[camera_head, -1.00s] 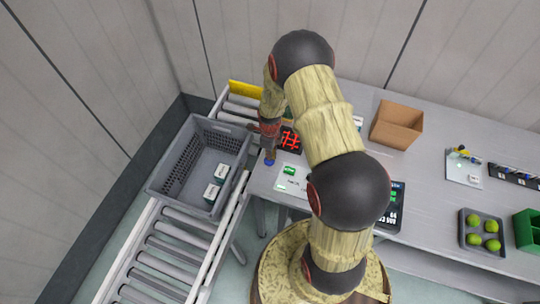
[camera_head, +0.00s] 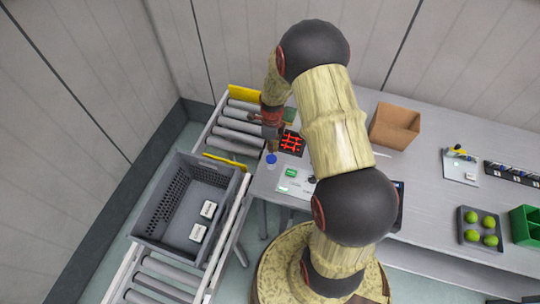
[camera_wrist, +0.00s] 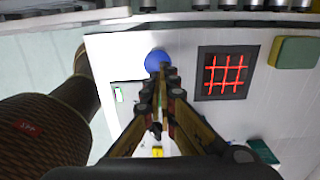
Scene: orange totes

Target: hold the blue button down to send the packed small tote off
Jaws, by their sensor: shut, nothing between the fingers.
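The blue button (camera_head: 271,158) sits at the left end of the grey table. It also shows in the wrist view (camera_wrist: 155,58) just beyond my fingertips. My gripper (camera_wrist: 164,72) is shut and empty, pointing at the button; in the head view my gripper (camera_head: 271,149) is right above it. I cannot tell whether the tips touch the button. The grey tote (camera_head: 152,236) stands on the roller conveyor at the lower left, with two white boxes (camera_head: 208,209) lying inside at its right side.
A black panel with a red grid (camera_head: 291,143) lies beside the button. A yellow bar (camera_head: 226,162) crosses the conveyor behind the tote, and another yellow plate (camera_head: 245,94) stands at its far end. The rollers (camera_head: 235,135) between them are bare. An open cardboard box (camera_head: 394,128) stands on the table.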

